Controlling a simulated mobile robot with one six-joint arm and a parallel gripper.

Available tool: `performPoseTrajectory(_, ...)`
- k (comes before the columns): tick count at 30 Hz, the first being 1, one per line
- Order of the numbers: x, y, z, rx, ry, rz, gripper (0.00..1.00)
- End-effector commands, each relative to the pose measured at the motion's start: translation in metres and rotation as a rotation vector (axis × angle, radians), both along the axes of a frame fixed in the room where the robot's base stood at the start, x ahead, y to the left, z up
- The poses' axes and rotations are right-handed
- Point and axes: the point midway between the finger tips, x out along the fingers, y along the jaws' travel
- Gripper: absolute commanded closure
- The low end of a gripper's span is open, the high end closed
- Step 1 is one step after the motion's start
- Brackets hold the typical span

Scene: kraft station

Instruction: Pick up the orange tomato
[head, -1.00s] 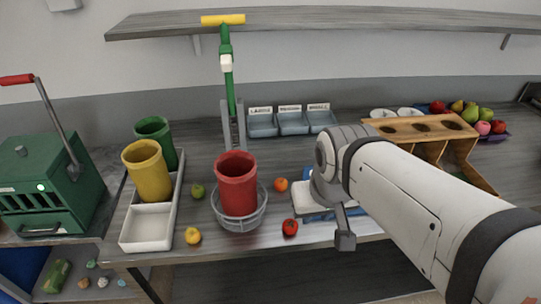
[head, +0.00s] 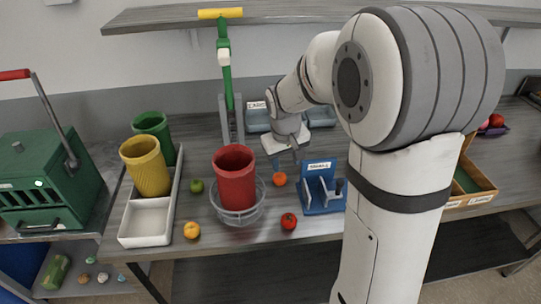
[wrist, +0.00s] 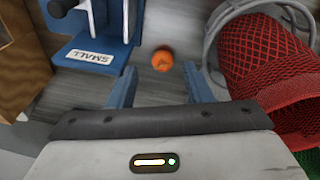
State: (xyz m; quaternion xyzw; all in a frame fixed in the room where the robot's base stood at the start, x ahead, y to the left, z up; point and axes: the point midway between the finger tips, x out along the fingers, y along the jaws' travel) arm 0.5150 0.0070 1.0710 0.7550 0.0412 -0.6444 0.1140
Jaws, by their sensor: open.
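The orange tomato (head: 280,179) lies on the grey table, just right of the wire basket holding the red mesh container. It also shows in the wrist view (wrist: 162,60), ahead of my fingertips and roughly between them. My gripper (head: 285,160) is above and behind the tomato in the head view, pointing down. In the wrist view my gripper (wrist: 158,80) has its two blue fingers apart with nothing between them.
The red mesh container (head: 235,178) in its wire basket (head: 240,214) stands close left of the tomato. A blue stand labelled SMALL (head: 322,190) is close right. A red tomato (head: 288,221) lies nearer the front edge. A green fruit (head: 196,186) and a yellow one (head: 192,230) lie left.

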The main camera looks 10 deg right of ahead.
Motion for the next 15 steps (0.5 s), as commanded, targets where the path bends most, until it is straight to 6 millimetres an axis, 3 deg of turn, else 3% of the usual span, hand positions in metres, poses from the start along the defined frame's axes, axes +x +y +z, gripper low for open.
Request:
performPoseTrajectory(1, 0.015, 0.002, -0.015, -0.008, 0.015, 0.016, 0.54)
performPoseTrajectory(6, 0.044, 0.006, -0.045, -0.025, 0.033, 0.053, 0.54)
performPoseTrajectory(15, 0.058, 0.007, -0.07, -0.033, 0.043, 0.07, 0.54)
